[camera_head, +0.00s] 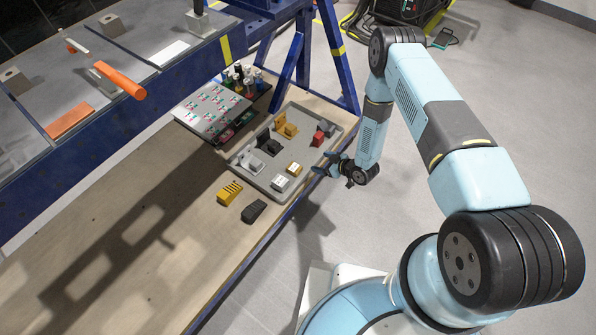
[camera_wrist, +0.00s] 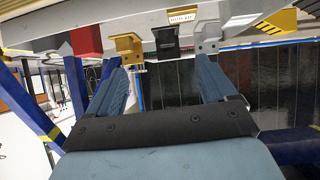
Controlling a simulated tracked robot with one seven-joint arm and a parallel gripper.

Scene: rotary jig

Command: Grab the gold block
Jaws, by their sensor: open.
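A gold block (camera_head: 288,129) with a stepped shape stands toward the back of the grey tray (camera_head: 254,187) on the wooden bench. It also shows in the wrist view (camera_wrist: 128,46), at upper left, beyond the left finger. A smaller yellow block with a pale label (camera_head: 295,169) sits nearer the tray's front. My gripper (camera_head: 322,165) is at the tray's right edge, apart from the gold block. In the wrist view its two fingers (camera_wrist: 164,75) are spread with nothing between them. The gripper is open and empty.
The tray also holds a red block (camera_head: 318,138), a black block (camera_head: 267,143), a grey block (camera_head: 252,163) and a white block (camera_head: 280,183). A striped yellow piece (camera_head: 229,193) and a dark piece (camera_head: 254,211) lie outside it. A blue frame leg (camera_head: 290,72) rises behind the tray.

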